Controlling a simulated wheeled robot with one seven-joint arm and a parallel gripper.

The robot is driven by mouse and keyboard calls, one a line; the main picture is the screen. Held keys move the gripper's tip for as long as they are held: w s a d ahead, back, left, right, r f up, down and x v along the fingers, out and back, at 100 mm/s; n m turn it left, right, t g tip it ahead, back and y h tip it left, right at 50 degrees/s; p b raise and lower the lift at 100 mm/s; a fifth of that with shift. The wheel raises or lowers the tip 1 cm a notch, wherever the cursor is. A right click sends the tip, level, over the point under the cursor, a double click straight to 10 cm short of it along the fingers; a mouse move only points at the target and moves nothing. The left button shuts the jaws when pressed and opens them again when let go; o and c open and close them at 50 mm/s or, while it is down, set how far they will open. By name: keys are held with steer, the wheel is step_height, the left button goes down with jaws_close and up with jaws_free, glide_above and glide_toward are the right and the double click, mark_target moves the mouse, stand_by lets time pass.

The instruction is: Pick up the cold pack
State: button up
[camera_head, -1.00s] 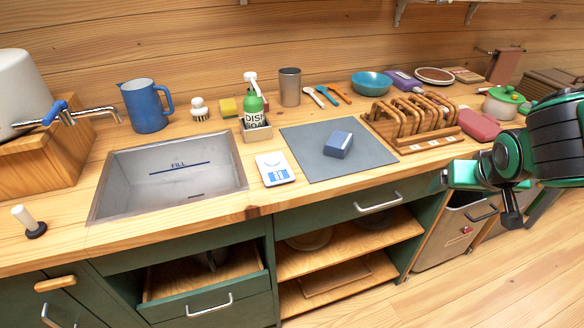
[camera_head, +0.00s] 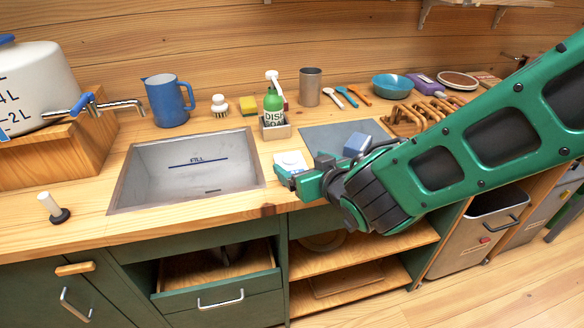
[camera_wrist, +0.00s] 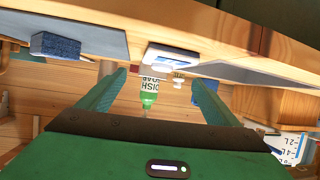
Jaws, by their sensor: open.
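The cold pack appears to be the small blue block (camera_head: 357,144) on the grey mat (camera_head: 322,137). My forearm and gripper hide part of the mat and the block's lower edge. In the wrist view the block (camera_wrist: 55,45) shows at the upper left, outside the fingers, against the grey mat (camera_wrist: 95,37). My gripper (camera_head: 290,179) is at the counter's front edge, left of the block, pointing left. In the wrist view my gripper (camera_wrist: 159,78) has its two green fingers spread apart, with nothing held between them.
A white scale (camera_head: 289,158) lies just behind my gripper. The green dish soap bottle (camera_head: 273,103) stands in a holder behind it. A sink (camera_head: 190,165) is at left. A wooden rack (camera_head: 415,115) stands right of the mat. A drawer (camera_head: 217,285) hangs open below.

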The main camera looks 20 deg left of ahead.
mark_target(293, 160)
steer(key=shift+x, duration=3.1)
steer(key=shift+s+f, duration=0.1)
steer(key=shift+s, duration=0.05)
steer(key=c, duration=1.2)
